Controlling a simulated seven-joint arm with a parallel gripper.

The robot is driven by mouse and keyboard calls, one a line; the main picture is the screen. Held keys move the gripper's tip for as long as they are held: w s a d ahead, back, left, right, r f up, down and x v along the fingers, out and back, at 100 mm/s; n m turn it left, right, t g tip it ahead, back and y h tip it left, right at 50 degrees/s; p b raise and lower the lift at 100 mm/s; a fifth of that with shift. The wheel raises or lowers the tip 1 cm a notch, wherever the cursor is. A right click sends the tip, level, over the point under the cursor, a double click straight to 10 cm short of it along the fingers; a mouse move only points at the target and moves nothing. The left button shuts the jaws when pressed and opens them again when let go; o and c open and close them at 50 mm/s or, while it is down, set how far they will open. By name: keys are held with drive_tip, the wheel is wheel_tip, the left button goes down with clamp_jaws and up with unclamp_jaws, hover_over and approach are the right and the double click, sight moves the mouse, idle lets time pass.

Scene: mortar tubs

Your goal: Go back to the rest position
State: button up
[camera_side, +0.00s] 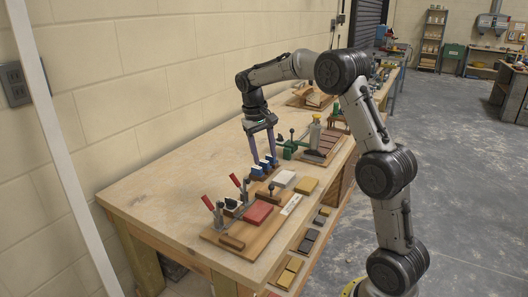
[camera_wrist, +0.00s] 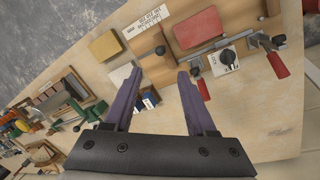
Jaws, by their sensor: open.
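My gripper (camera_side: 264,163) has two long purple fingers pointing down over the middle of the workbench. In the wrist view my gripper (camera_wrist: 160,75) is open, its fingers well apart, with nothing held between them. In the side view the fingertips are close to a small blue-topped fixture (camera_side: 265,165); I cannot tell whether they touch it. Part of this fixture shows beside the left finger in the wrist view (camera_wrist: 150,99).
A board with a red block (camera_side: 257,212) and red-handled clamps (camera_side: 208,202) is at the near end. A white block (camera_side: 284,179) and yellow block (camera_side: 307,185) lie close by. A green clamp (camera_side: 290,147) stands behind. The bench's left side (camera_side: 170,185) is bare.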

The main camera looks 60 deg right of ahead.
drive_tip(key=shift+r, duration=0.25)
drive_tip(key=shift+w+a, duration=0.1)
drive_tip(key=shift+a, duration=0.05)
drive_tip(key=s+a+r+n+t, duration=0.3)
drive_tip(key=s+a+r+t, duration=0.1)
drive_tip(key=s+a+r, duration=0.9)
drive_tip(key=s+a+f+n+t+y, duration=0.1)
drive_tip(key=s+a+f+n+t, duration=0.1)
drive_tip(key=s+a+f, duration=0.6)
drive_tip(key=s+f+n, duration=0.1)
drive_tip(key=s, duration=0.2)
drive_tip(key=shift+s+f+n+t+y, duration=0.25)
drive_tip(key=shift+s+n+t+y, duration=0.1)
drive_tip(key=shift+n+t+y, duration=0.05)
